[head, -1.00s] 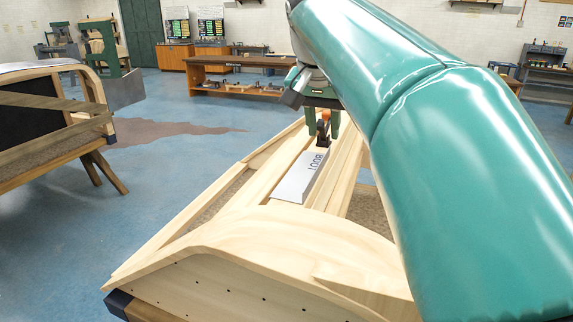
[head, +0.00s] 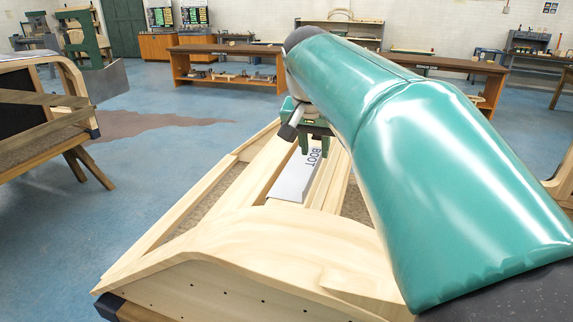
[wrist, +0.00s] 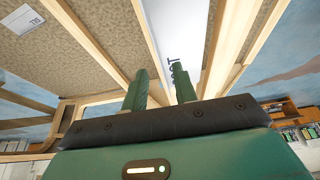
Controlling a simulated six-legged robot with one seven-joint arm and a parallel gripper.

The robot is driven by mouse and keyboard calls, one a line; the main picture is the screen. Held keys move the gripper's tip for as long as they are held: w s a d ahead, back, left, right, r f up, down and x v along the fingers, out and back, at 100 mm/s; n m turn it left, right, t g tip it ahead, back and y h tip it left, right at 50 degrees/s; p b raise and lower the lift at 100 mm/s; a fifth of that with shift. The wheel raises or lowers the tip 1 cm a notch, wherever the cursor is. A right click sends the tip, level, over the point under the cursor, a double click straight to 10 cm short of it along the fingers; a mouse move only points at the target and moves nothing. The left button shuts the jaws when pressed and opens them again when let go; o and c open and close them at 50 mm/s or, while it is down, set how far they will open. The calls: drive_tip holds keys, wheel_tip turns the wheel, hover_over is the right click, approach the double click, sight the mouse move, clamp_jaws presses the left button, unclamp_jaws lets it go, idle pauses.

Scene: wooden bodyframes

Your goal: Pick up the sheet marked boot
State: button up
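The sheet marked BOOT (head: 293,184) is a pale grey-white strip lying along the wooden bodyframe (head: 240,235), between its long rails. Its dark lettering faces up near the far end in the head view. My gripper (head: 314,147) is over that far end. In the wrist view the sheet (wrist: 178,30) runs up beyond the fingers, and the right finger covers part of its lettering. The two green fingers (wrist: 162,88) stand apart with nothing seen between them, so the gripper is open. Whether a finger touches the sheet cannot be told.
Another pale sheet with small lettering (wrist: 22,18) lies at the wrist view's top left. Wooden rails flank the marked sheet closely. A second bodyframe (head: 45,125) stands at the left, with blue floor (head: 150,180) between. Workbenches (head: 225,65) line the back.

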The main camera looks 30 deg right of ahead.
sight(317, 162)
drive_tip(key=x, duration=0.5)
drive_tip(key=shift+w+d, duration=0.1)
drive_tip(key=shift+d, duration=0.1)
drive_tip(key=shift+r, duration=0.1)
clamp_jaws()
